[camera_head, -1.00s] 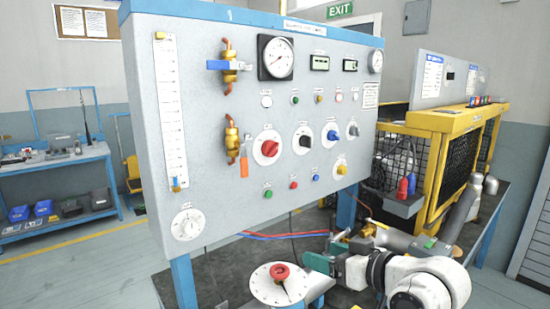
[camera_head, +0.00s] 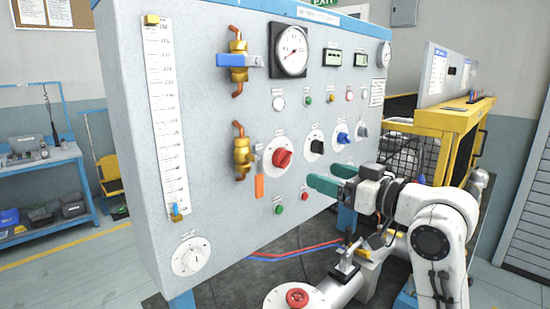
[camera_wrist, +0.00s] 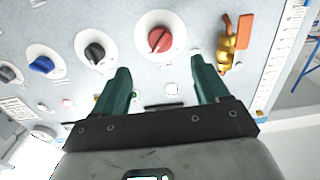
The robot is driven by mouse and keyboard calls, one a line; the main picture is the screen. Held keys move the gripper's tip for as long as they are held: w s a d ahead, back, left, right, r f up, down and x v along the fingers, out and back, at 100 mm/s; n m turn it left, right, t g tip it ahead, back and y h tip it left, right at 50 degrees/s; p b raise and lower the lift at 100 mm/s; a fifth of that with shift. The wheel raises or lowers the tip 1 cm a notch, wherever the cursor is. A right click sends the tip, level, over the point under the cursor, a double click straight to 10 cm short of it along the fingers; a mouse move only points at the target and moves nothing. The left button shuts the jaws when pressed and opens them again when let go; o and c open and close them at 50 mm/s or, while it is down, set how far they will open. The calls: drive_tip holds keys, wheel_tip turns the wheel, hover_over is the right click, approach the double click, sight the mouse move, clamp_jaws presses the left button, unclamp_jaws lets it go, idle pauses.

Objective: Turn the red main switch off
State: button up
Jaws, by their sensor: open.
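The red main switch (camera_head: 282,158) is a red rotary knob on a round white plate, on the grey panel (camera_head: 205,100). In the wrist view the red knob (camera_wrist: 160,39) lies beyond the fingertips, between their lines, with its grip ridge tilted. My gripper (camera_head: 330,178) has green fingers and is in front of the panel, right of and a little below the red knob in the head view. In the wrist view my gripper (camera_wrist: 159,75) is open and empty, and no finger is seen touching the knob.
Black (camera_head: 316,146) and blue (camera_head: 343,138) knobs stand right of the red one. A brass valve with an orange handle (camera_head: 259,187) is close on its left. Green (camera_head: 278,209) and red (camera_head: 305,196) buttons sit below. A red mushroom button (camera_head: 297,297) is lower down.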

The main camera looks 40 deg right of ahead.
sight(288, 162)
drive_tip(key=w+p, duration=0.3)
drive_tip(key=w, duration=0.8)
drive_tip(key=shift+w+a+r, duration=0.1)
drive_tip(key=shift+w+a, duration=0.05)
drive_tip(key=shift+w, duration=0.05)
drive_tip(key=c, duration=1.1)
